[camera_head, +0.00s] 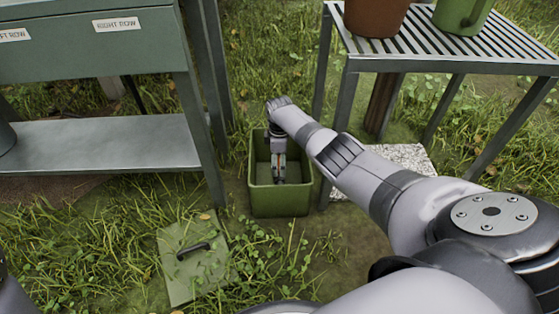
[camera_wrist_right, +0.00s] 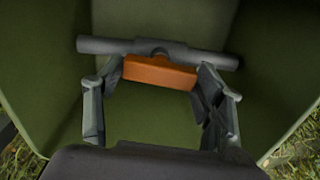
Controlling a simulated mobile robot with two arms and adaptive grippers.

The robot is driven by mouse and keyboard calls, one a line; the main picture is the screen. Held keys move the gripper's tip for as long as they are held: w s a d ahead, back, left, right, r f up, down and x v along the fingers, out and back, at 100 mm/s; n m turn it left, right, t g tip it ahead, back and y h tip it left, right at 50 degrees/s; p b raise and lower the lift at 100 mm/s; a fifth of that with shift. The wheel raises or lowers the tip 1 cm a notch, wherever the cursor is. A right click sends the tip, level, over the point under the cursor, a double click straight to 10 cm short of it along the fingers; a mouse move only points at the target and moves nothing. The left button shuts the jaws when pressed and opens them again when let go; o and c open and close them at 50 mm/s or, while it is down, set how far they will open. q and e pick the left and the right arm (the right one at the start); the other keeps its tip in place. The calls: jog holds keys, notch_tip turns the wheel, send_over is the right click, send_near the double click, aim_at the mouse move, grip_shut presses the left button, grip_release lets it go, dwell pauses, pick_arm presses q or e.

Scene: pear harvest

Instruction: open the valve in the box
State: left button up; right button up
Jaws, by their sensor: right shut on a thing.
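The green box (camera_head: 279,203) stands open on the ground between the bench and the slatted table. My right gripper (camera_head: 279,178) reaches down into it. In the right wrist view a grey pipe (camera_wrist_right: 105,45) runs across the box, with the valve's orange handle (camera_wrist_right: 158,71) close to it and roughly parallel to it. The fingers of my right gripper (camera_wrist_right: 160,85) are on either side of the handle and shut on it. In the head view the gripper hides most of the valve. My left gripper is not in view.
A green lid (camera_head: 188,275) with a black handle lies on the grass in front of the box. The green bench (camera_head: 90,50) is at left. A slatted table (camera_head: 455,64) with pots stands at right, its legs near my right arm. A pale slab lies beneath it.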

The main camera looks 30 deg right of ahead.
jog(key=shift+a+n, duration=0.1)
jog(key=shift+n, duration=0.6)
jog(key=o, duration=1.2)
jog(key=shift+c, duration=0.2)
notch_tip(320, 180, up, 12)
